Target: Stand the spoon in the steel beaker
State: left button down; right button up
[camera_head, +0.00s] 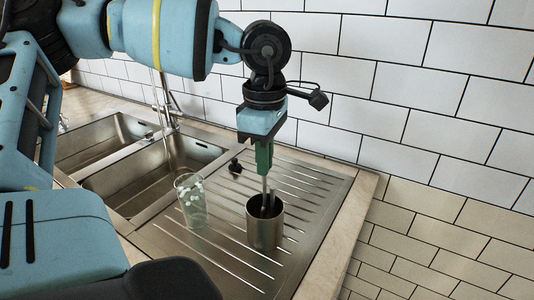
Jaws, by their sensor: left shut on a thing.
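The steel beaker (265,231) stands upright on the ribbed drainboard. My left gripper (264,168) points down right above the beaker's mouth. It is shut on the spoon (264,185), a thin grey stem that shows below the fingertips. The spoon's lower end reaches down into the beaker's opening. Dark narrow shapes show inside the beaker, and I cannot tell which of them belong to the spoon. The beaker's wall hides the spoon's bottom end, so I cannot tell whether it touches the floor of the beaker. My right gripper is not in view.
A clear tumbler (193,214) with pale marks stands left of the beaker. A small black item (235,166) lies behind it on the drainboard (318,184). Sink basins (140,180) and a tap (166,103) are at the left. A tiled wall (400,120) rises close behind.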

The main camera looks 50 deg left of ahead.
pick_arm(q)
jog(key=shift+f+b, duration=0.45)
jog(key=shift+f, duration=0.35)
jog(key=c, duration=1.5)
grip_release()
jog(key=shift+o, duration=0.2)
jog(key=shift+r, duration=3.95)
